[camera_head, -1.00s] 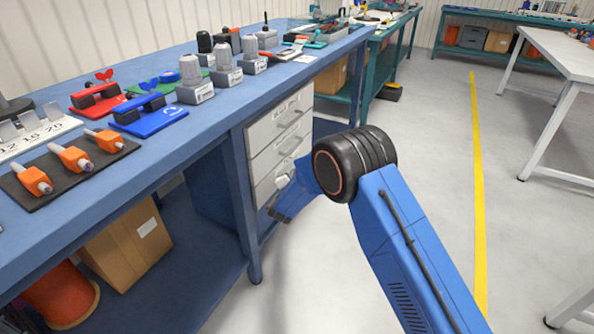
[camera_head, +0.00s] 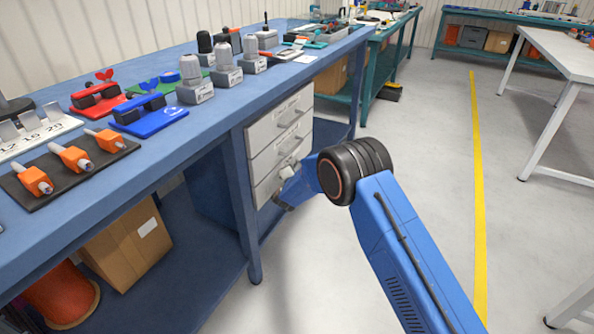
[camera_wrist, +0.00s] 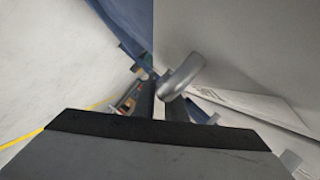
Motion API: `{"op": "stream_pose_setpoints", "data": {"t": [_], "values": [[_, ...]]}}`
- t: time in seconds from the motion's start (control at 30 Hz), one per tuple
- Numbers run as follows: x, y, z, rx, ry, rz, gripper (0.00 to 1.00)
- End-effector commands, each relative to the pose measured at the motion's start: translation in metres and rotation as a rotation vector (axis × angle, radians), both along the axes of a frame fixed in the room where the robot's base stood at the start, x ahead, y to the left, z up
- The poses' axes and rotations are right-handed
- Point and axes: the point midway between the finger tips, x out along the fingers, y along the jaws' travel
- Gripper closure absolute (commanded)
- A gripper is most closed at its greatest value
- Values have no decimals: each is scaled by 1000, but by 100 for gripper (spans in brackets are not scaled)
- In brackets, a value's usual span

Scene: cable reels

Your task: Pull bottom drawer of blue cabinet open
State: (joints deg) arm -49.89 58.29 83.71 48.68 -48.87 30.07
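The blue cabinet (camera_head: 208,190) stands under the blue workbench, with light grey drawer fronts facing the aisle. The top drawer (camera_head: 262,131), middle drawer (camera_head: 262,163) and bottom drawer (camera_head: 264,190) all look closed. My arm partly covers the bottom drawer in the head view. My gripper (camera_wrist: 160,104) is close to the drawer fronts. In the wrist view a silver bar handle (camera_wrist: 183,74) reaches down to its fingertips. Which drawer that handle belongs to is not clear there. The finger gap is too hidden to tell whether it grips the handle.
The bench top (camera_head: 190,140) carries several fixtures and parts. A cardboard box (camera_head: 125,245) and an orange reel (camera_head: 58,293) sit on its lower shelf. A bench leg (camera_head: 243,210) stands left of the drawers. The aisle floor (camera_head: 425,130) is open to the right.

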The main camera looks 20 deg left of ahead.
Motion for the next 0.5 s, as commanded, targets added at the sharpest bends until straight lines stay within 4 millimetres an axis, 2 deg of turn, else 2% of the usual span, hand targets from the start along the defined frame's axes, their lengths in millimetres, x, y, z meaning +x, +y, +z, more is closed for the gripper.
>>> {"op": "stream_pose_setpoints", "data": {"t": [0.27, 0.37, 0.5], "values": [[0, -3, -1, 0, 1, -1, 100], [-1, -10, -1, 0, 2, -1, 100], [-2, -30, -1, -1, 3, -2, 100]]}}
